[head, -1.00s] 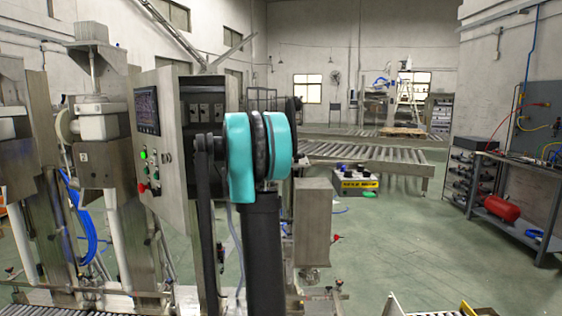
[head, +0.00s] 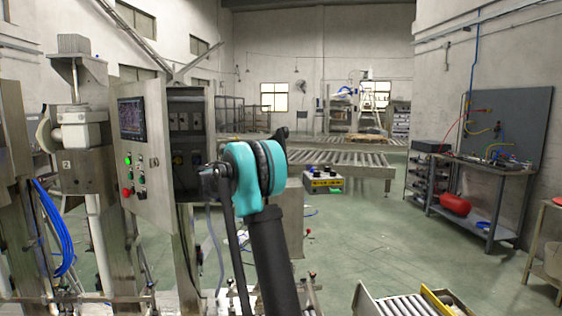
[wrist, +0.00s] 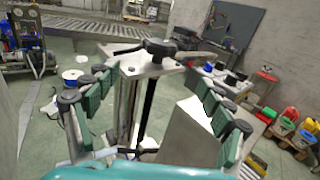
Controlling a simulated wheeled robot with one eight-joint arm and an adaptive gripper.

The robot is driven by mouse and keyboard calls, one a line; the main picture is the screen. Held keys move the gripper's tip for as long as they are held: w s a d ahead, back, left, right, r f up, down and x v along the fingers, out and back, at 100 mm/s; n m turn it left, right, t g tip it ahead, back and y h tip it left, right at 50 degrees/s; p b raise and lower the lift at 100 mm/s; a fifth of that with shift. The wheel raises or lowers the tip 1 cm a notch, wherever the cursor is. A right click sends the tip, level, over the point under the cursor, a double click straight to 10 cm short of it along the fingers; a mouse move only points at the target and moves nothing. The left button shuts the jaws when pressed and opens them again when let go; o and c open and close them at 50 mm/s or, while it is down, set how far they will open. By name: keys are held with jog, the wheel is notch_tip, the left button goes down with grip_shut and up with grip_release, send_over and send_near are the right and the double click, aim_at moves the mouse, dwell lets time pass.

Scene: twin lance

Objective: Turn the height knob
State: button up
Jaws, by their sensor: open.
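A black knob with lobes (wrist: 160,48) sits on top of a metal bracket on an upright post in the wrist view. I take it to be the height knob. My gripper (wrist: 155,77) is open, with green-padded fingers on the left and right of the picture. The post stands between the fingers in the picture, and the knob appears beyond the fingertips, apart from them. Nothing is held. In the head view my teal and black arm blocks the view of my gripper, and I cannot clearly make out the knob there.
A control cabinet (head: 142,165) with a screen and buttons stands left of my arm. A roller conveyor (head: 340,160) crosses behind. A short roller section (head: 395,304) lies at the front right. A workbench (head: 490,172) stands by the right wall. Green floor is open between.

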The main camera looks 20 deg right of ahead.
jog(key=x, duration=1.6)
jog(key=shift+w+d, duration=0.15)
jog(key=shift+d, duration=0.05)
jog(key=shift+c, duration=0.2)
jog(key=c, duration=1.1)
jog(key=shift+n+t+y, duration=0.4)
jog(key=shift+t, duration=0.1)
